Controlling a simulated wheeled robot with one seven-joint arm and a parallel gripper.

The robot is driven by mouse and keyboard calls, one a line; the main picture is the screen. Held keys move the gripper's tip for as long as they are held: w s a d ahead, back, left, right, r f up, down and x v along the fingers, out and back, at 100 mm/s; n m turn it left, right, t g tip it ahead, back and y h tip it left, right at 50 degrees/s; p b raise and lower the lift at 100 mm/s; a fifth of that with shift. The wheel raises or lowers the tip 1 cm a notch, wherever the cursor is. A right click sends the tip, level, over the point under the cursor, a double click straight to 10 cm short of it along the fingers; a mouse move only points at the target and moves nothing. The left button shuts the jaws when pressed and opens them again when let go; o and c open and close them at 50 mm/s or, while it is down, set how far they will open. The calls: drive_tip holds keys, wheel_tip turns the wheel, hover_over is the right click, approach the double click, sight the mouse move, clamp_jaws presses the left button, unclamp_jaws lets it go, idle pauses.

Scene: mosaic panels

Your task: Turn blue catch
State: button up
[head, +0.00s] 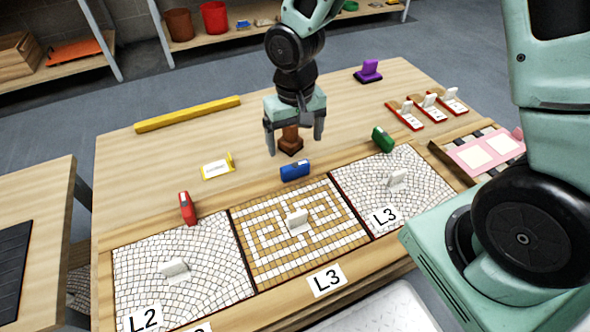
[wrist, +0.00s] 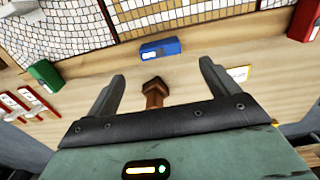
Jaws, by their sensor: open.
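The blue catch (head: 296,171) lies at the back edge of the middle mosaic panel, which has a tan and white spiral pattern. In the wrist view the blue catch (wrist: 160,48) is beyond my fingertips, a little above the middle of the picture. My gripper (head: 295,150) is open, pointing down above the table behind the blue catch, apart from it. In the wrist view my gripper (wrist: 163,70) has its two fingers spread with nothing held. A brown wooden piece (wrist: 153,92) shows between the fingers, lower on the table.
A red catch (head: 187,208) and a green catch (head: 382,139) sit behind the left and right panels. A yellow bar (head: 188,114), a yellow-edged card (head: 218,167) and a purple piece (head: 368,71) are on the table. Red-edged cards (head: 405,116) lie at right.

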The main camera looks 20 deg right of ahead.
sight(295, 165)
wheel_tip(295, 165, down, 10)
drive_tip(key=b, duration=0.2)
drive_tip(key=shift+r+b, duration=0.15)
drive_tip(key=shift+b, duration=0.2)
drive_tip(key=c, duration=1)
